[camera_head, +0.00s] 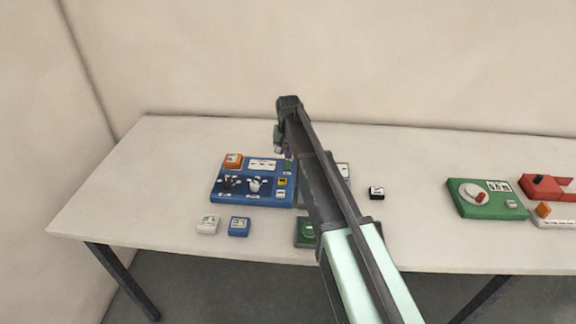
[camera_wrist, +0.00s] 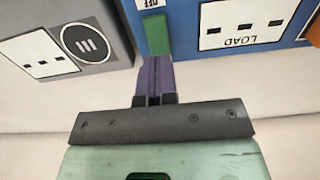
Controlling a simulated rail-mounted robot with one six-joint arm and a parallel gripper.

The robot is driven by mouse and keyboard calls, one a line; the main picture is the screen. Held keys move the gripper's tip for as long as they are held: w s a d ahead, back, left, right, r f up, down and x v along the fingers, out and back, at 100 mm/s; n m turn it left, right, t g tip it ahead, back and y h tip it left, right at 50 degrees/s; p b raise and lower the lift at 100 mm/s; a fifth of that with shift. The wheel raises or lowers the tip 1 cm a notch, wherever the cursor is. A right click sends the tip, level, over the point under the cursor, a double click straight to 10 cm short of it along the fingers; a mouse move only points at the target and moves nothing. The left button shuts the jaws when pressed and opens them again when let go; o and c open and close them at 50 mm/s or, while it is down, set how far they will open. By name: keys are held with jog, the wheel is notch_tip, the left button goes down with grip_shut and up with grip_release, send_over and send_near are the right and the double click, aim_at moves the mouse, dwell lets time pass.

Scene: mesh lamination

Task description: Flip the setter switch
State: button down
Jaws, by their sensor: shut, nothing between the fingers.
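The blue panel (camera_head: 253,197) stands on the table at centre left; it also shows in the wrist view (camera_wrist: 188,15). A green switch-like piece (camera_wrist: 157,33) sits at the panel's edge beside an OFF label. It shows small in the head view (camera_head: 288,167). No label reading "setter" is legible, so I cannot tell if this is the setter switch. My gripper (camera_wrist: 154,60) is shut and empty, its purple fingertips right at the end of the green piece. I cannot tell whether they touch. In the head view my gripper (camera_head: 287,153) is over the panel's back right corner, partly hidden by my arm.
A grey unit (camera_wrist: 60,42) with a round icon stands beside the panel. A white block (camera_head: 208,225) and a blue block (camera_head: 239,227) lie in front. A black block (camera_head: 376,193) and a green dial unit (camera_head: 487,198) are to the right. The table's left end is clear.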

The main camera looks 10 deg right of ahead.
aim_at(288, 162)
jog(key=shift+f+b, duration=1.05)
jog(key=shift+f, duration=0.05)
dwell(0.3)
notch_tip(288, 162, up, 7)
jog(key=p, duration=0.7)
jog(key=shift+r, duration=0.1)
jog(key=s+n, duration=0.3)
jog(key=s, duration=2.9)
jog(key=shift+s, duration=0.2)
